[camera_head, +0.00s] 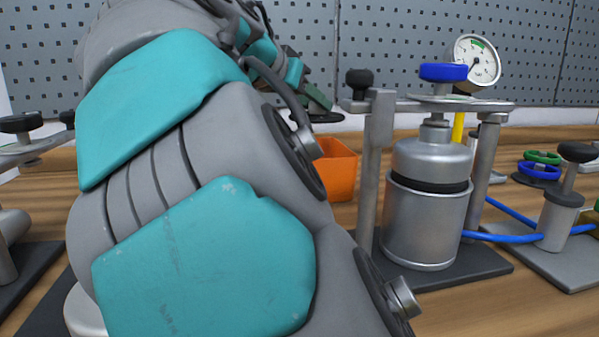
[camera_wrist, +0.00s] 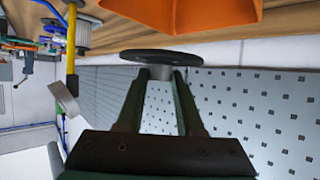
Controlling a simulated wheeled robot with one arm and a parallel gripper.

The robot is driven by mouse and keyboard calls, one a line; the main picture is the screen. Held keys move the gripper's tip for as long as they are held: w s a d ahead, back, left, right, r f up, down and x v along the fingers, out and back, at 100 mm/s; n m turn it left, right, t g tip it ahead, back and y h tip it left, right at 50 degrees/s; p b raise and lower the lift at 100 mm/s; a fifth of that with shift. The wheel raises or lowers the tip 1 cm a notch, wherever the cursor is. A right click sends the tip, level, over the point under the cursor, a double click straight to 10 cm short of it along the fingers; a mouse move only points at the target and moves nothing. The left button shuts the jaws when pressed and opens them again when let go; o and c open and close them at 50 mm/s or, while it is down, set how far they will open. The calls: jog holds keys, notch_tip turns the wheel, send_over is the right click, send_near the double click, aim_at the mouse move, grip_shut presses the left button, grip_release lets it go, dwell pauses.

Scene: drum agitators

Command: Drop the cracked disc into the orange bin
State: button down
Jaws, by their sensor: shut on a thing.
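A dark flat disc (camera_wrist: 160,56) with a grey hub is held between my gripper's (camera_wrist: 158,76) two fingertips. I cannot make out a crack on it. In the head view my gripper (camera_head: 317,104) shows small behind my arm, with the dark disc (camera_head: 326,118) at its tip. The orange bin (camera_head: 340,170) stands on the bench below the disc, partly hidden by my arm. In the wrist view, which is upside down, the orange bin (camera_wrist: 190,14) is at the top edge, apart from the disc.
A metal drum (camera_head: 425,225) in a frame with a blue knob (camera_head: 443,72) and a gauge (camera_head: 477,60) stands right of the bin. Blue hoses (camera_head: 500,237) run to a valve stand (camera_head: 558,222). A grey pegboard (camera_head: 400,30) rises behind the wooden bench.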

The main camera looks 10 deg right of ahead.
notch_tip(320, 180, down, 5)
jog(key=b, duration=0.2)
jog(key=shift+f+b, duration=0.15)
jog(key=shift+b, duration=0.15)
jog(key=shift+c, duration=2.3)
grip_release()
jog(key=v, duration=0.7)
jog(key=shift+s+a, duration=0.3)
